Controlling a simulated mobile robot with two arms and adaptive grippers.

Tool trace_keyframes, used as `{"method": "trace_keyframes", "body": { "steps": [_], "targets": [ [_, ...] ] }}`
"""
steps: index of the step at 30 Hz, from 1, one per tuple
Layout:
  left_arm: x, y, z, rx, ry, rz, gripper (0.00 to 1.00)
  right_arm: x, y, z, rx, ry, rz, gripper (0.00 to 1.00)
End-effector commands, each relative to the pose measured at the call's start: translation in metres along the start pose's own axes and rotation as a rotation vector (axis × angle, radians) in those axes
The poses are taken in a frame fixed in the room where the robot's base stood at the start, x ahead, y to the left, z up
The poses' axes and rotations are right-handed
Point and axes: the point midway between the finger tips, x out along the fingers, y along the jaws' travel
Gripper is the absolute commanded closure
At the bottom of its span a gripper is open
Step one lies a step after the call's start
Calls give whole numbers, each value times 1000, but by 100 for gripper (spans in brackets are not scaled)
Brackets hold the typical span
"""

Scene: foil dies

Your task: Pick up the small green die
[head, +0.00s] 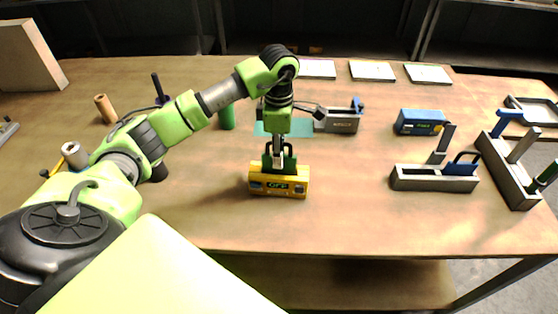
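My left gripper (279,158) points down, directly above and against a yellow block-shaped unit (262,188) with a small lit green display. Dark green parts (268,161) show on both sides of the fingers, at the unit's top. They may be the handle of a green die, but the gripper covers much of them. I cannot tell whether the fingers are closed on them. Another green handle (547,174) stands in a grey rack (507,172) at the far right. My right gripper is not in view.
Another grey holder (342,123) and a green cylinder (227,116) stand behind. White sheets (372,71) lie along the back. The front middle-right tabletop is clear.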

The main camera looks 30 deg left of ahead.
Motion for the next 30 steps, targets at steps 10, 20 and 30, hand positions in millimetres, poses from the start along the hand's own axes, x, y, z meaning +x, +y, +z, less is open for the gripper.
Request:
{"method": "trace_keyframes", "body": {
  "steps": [10,20,30],
  "targets": [
    [22,0,0,0,-1,2,69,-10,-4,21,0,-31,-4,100],
    [22,0,0,1,-1,1,100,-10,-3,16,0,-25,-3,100],
    [19,1,1,1,-3,4,100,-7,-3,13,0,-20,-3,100]
  ]
}}
